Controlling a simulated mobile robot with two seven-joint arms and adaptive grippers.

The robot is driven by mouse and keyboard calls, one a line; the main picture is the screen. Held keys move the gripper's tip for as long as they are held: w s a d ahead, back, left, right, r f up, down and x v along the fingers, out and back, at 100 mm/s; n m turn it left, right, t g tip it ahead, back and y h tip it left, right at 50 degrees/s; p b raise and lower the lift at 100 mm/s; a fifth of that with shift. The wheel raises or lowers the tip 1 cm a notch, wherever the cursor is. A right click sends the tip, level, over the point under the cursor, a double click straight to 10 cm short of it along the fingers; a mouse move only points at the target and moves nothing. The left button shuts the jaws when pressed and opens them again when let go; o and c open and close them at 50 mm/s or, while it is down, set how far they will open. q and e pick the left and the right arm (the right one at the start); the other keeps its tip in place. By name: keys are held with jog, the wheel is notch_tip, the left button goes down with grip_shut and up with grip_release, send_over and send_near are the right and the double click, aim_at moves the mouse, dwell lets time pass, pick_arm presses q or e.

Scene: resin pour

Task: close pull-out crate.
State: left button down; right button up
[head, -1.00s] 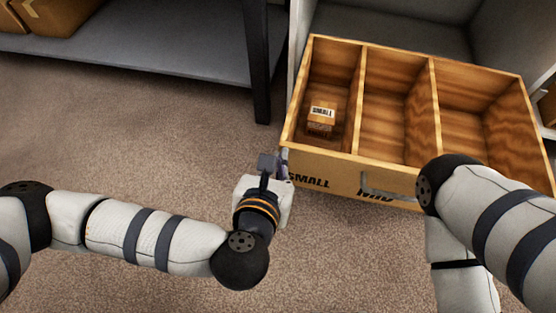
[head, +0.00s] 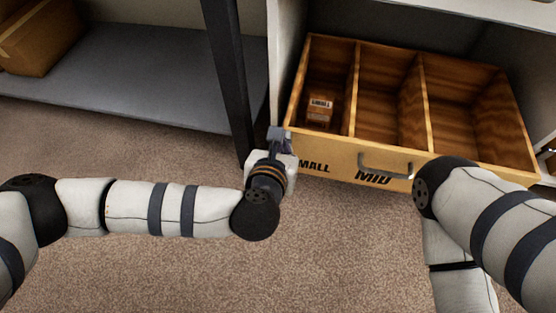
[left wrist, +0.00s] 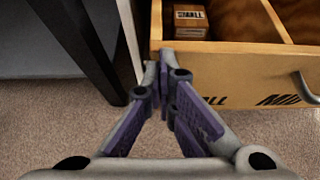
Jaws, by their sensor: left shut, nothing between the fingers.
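The wooden pull-out crate (head: 340,157) juts part way out of the shelf unit in the head view. It has three compartments, a front marked SMALL and MID, and a grey handle (head: 385,168). A small box (head: 319,109) labelled SMALL lies in the left compartment; it also shows in the left wrist view (left wrist: 190,21). My left gripper (head: 279,133) is shut and empty at the left end of the crate front. In the left wrist view its fingertips (left wrist: 163,62) overlap the front's left edge; contact is hard to tell. My right gripper is not in view.
A dark shelf post (head: 229,75) stands close to the left of my left gripper. Behind it is a grey lower shelf (head: 140,88) with a cardboard box (head: 40,38). My right arm covers the crate's lower right front. The carpet in front is clear.

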aim_at(291, 109)
pick_arm(q)
jog(key=w, duration=0.3)
jog(key=w+d+b, duration=0.1)
jog(key=w, duration=0.1)
jog(key=w+d+b, duration=0.1)
jog(key=w, duration=0.2)
jog(key=shift+w+d+f, duration=0.1)
jog(key=shift+w+d, duration=0.15)
jog(key=shift+w, duration=0.35)
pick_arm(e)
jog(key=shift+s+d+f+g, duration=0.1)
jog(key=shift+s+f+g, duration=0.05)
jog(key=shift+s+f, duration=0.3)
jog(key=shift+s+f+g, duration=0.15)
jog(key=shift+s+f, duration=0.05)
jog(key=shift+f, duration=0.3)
pick_arm(q)
jog(key=shift+r, duration=0.2)
